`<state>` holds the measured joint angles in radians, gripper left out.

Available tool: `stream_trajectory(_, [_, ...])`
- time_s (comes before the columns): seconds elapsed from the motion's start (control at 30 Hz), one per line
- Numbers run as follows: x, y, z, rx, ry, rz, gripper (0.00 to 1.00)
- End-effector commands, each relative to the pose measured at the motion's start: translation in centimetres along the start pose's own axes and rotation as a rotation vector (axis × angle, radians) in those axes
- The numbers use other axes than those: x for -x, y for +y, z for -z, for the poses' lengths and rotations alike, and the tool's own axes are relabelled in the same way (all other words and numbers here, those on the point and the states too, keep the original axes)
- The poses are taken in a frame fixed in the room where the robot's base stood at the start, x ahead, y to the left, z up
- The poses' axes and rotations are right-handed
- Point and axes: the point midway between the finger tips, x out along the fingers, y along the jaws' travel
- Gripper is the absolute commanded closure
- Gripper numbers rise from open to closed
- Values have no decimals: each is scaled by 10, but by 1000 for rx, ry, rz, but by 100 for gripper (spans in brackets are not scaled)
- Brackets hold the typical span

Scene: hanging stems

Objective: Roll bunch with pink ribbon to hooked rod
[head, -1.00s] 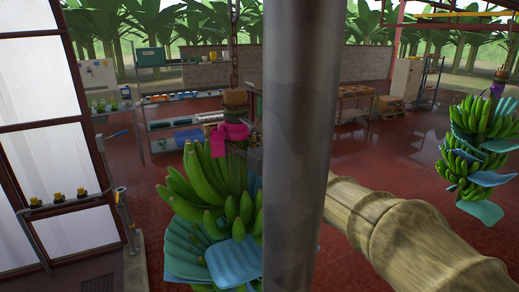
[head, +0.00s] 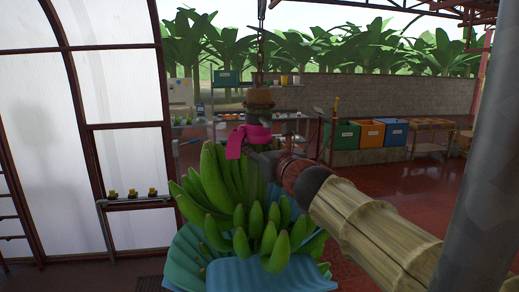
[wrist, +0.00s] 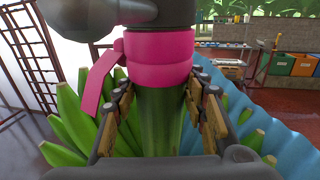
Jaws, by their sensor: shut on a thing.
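The banana bunch (head: 240,205) hangs upright in front of me, green, with blue sheets between its hands. A pink ribbon (head: 244,138) is tied around its stem, with one tail hanging down. In the wrist view the ribbon (wrist: 158,55) sits just above my gripper (wrist: 158,98). The padded fingers are on both sides of the green stem (wrist: 160,125) and shut on it. In the head view my gripper (head: 268,160) reaches the stem from the right, partly hidden. I cannot pick out the hooked rod for certain; a thin upright rod (head: 335,125) stands behind my arm.
A grey post (head: 485,190) stands close at right. A translucent panelled wall (head: 115,130) is at left, with a low rail (head: 135,200). Green, orange and blue bins (head: 370,134) and a table (head: 430,125) stand at the back. Red floor is open at right.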

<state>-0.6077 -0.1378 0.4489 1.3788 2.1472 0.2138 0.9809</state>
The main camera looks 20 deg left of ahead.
Motion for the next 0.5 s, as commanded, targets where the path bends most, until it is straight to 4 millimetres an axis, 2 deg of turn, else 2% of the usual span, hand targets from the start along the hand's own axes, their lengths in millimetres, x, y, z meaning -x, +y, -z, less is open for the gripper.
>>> stream_trajectory(0.2, [-1, 2, 4, -2, 4, -4, 100])
stream_trajectory(0.23, [-1, 2, 4, -2, 4, -4, 56])
stream_trajectory(0.5, [-1, 2, 2, -3, 1, -4, 40])
